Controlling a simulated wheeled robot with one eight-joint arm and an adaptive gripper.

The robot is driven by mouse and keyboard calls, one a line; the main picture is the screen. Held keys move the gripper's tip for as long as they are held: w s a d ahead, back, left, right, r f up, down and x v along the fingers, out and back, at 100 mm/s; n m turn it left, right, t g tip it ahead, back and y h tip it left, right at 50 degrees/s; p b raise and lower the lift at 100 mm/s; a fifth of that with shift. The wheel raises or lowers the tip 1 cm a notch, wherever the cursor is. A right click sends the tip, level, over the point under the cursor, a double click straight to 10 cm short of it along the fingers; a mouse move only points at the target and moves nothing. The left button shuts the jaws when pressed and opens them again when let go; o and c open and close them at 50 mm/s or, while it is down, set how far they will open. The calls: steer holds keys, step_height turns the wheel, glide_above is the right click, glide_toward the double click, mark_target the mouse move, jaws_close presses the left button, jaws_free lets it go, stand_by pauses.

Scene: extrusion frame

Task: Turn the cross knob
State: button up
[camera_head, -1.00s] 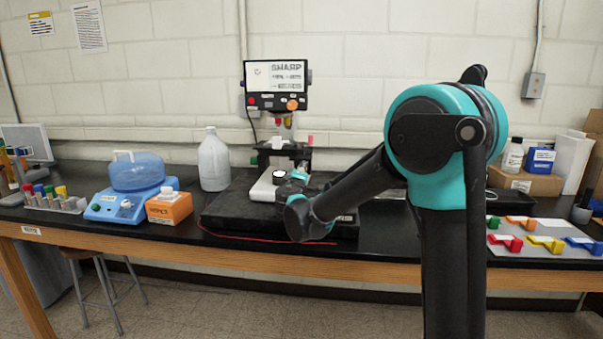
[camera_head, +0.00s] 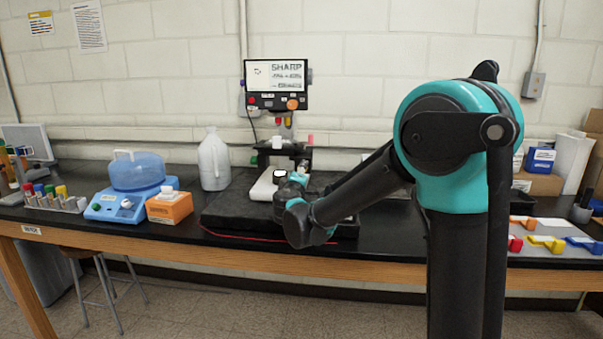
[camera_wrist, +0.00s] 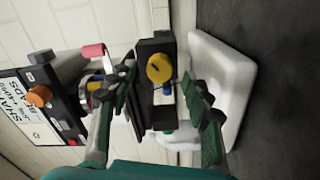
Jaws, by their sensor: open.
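My gripper (camera_wrist: 160,84) is open and empty in the wrist view, with one finger on each side of the dark front block of the bench instrument. A round yellow knob (camera_wrist: 159,68) on that block shows between the fingertips, apart from them as far as I can tell. No clear cross shape can be made out, so I cannot tell which knob is the cross knob. A silvery round part (camera_wrist: 90,88) is partly covered by the left finger. In the head view the instrument's display (camera_head: 276,85) stands above its base, and my wrist hides the fingers.
The instrument's white base part (camera_wrist: 232,75) lies close beside the right finger. A red-pink cylinder (camera_wrist: 93,51) juts out near the left finger. On the bench are a white jug (camera_head: 213,160), an orange box (camera_head: 169,207) and a blue bath (camera_head: 137,172) at left.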

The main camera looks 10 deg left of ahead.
steer(key=s, duration=0.9)
steer(key=shift+s, duration=0.2)
steer(key=shift+a, duration=0.1)
